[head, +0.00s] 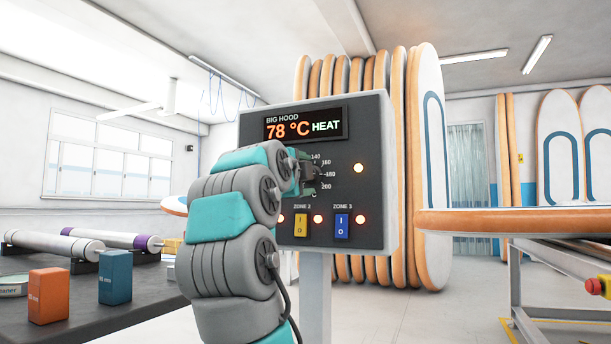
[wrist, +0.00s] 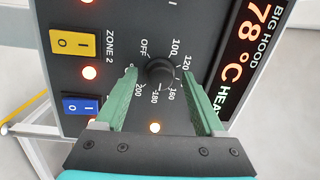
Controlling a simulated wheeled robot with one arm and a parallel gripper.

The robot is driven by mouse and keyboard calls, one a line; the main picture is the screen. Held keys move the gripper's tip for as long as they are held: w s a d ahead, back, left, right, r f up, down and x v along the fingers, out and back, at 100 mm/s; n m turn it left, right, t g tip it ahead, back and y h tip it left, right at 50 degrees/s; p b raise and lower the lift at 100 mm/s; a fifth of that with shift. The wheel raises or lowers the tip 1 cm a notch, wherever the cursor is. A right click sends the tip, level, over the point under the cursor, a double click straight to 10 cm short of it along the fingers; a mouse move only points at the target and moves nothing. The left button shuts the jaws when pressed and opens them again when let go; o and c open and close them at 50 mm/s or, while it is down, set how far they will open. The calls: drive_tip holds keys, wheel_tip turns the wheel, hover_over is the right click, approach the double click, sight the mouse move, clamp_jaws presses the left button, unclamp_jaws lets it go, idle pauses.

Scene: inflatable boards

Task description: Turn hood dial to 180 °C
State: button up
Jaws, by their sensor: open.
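The hood control box (head: 370,205) is a dark panel whose display (head: 305,124) reads BIG HOOD, 78 °C, HEAT. In the wrist view the black dial (wrist: 160,72) sits inside a ring of marks including OFF, 100, 120, 160, 180 and 200. Its pointer setting cannot be made out. My gripper (wrist: 160,76) is open, with one green finger on each side of the dial; whether they touch it I cannot tell. In the head view my gripper (head: 307,174) is at the panel and, with my arm, hides most of the dial.
Below the dial are a yellow Zone 2 switch (head: 301,225) and a blue Zone 3 switch (head: 342,226), with lit orange lamps. Boards (head: 430,170) stand behind the box. A dark bench (head: 120,305) is left; a board lies on a frame (head: 520,222) at right.

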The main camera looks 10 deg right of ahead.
drive_tip(key=shift+s, duration=0.1)
drive_tip(key=v, duration=0.7)
drive_tip(key=shift+s+a, duration=0.2)
drive_tip(key=shift+s, duration=0.05)
